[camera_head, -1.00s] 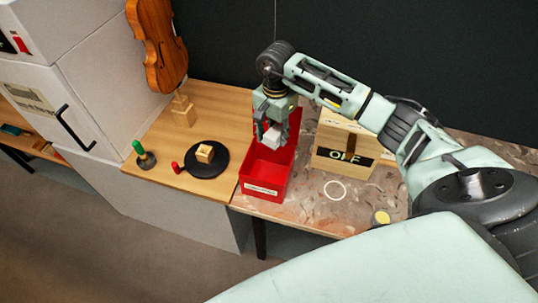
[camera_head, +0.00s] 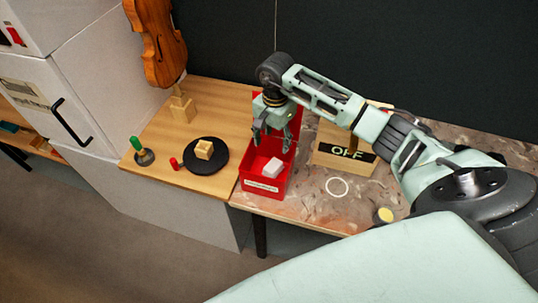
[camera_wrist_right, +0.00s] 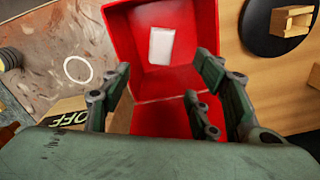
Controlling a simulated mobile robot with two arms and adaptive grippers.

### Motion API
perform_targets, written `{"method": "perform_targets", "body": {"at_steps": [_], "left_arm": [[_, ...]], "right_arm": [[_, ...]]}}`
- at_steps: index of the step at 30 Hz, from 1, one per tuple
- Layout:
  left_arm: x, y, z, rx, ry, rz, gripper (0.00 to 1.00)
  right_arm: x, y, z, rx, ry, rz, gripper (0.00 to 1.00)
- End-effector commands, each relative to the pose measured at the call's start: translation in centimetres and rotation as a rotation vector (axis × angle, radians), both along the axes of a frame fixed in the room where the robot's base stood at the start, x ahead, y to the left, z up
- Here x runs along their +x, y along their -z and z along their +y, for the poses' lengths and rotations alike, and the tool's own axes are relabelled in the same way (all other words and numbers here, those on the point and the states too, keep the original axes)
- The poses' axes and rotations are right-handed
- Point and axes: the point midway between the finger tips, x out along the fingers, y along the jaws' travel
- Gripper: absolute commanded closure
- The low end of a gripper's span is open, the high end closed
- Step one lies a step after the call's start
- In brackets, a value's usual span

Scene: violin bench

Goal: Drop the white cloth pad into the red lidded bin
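The red bin (camera_head: 262,187) stands on the bench with its lid raised at the back. The white cloth pad (camera_head: 273,164) is inside the bin, below my right gripper (camera_head: 273,143). In the right wrist view the pad (camera_wrist_right: 162,46) lies in the bin (camera_wrist_right: 128,28), apart from the fingers. My right gripper (camera_wrist_right: 160,92) has its fingers spread with nothing between them, above the bin. My left gripper does not show in either view.
Left of the bin, a black round plate (camera_head: 207,170) carries a small wooden block (camera_head: 204,149). A violin (camera_head: 156,42) stands behind on a wooden block. A wooden box marked OFF (camera_head: 345,152) sits right of the bin. A white ring (camera_head: 337,187) marks the stone top.

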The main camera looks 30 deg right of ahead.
Motion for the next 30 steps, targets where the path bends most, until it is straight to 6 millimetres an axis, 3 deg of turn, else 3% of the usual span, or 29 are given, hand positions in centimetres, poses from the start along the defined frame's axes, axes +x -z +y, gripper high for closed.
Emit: {"method": "perform_targets", "body": {"at_steps": [9,13,24,30], "left_arm": [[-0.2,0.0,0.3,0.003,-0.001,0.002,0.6],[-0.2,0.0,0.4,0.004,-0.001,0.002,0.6],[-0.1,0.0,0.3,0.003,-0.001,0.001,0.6],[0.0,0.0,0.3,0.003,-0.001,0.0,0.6]], "right_arm": [[0.0,-0.1,0.0,0.0,0.0,0.0,0.4],[0.1,-1.0,0.0,0.0,0.0,-0.002,0.4],[0.1,-8.4,0.0,-0.001,-0.001,-0.004,0.4],[0.1,-11.2,0.0,-0.002,0.001,-0.002,0.4]]}}
